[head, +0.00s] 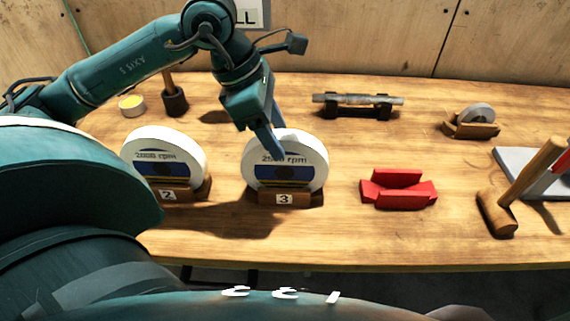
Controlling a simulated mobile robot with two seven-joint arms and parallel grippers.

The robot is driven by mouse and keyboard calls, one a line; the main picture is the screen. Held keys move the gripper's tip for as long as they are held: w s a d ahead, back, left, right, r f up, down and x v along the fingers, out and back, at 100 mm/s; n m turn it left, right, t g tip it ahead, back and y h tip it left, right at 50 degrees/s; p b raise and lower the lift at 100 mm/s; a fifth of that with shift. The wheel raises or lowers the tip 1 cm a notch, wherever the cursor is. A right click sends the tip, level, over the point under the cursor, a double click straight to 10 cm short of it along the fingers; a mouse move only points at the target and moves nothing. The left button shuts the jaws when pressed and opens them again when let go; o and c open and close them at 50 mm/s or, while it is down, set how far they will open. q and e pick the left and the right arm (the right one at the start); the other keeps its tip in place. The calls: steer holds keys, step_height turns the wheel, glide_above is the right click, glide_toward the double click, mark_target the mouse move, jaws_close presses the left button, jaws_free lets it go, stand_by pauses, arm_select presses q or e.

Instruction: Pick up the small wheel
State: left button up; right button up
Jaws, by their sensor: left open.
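A small grey wheel (476,116) stands upright in a wooden holder (472,130) at the back right of the table. Two larger white wheels stand in numbered wooden stands nearer the front: one marked 2 (160,150) at the left, and one marked 3 (300,150) in the middle. My left gripper (277,143) is open and points down at the top of wheel 3, overlapping its upper face in the picture. I cannot tell whether it touches that wheel. The small wheel is well to the right of this gripper. My right gripper is out of view.
A red block (398,189) sits right of wheel 3. A mallet (515,195) leans at the right by a grey plate (515,160). A rod on a black stand (357,112) is at the back. The front right-middle table is clear.

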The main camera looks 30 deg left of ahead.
mark_target(289, 148)
arm_select(q)
steer(key=shift+w+p+x, duration=0.2)
steer(key=shift+p+x, duration=0.15)
steer(key=shift+x, duration=2.3)
jaws_close()
steer(key=shift+r, duration=0.1)
steer(key=shift+w+r, duration=0.1)
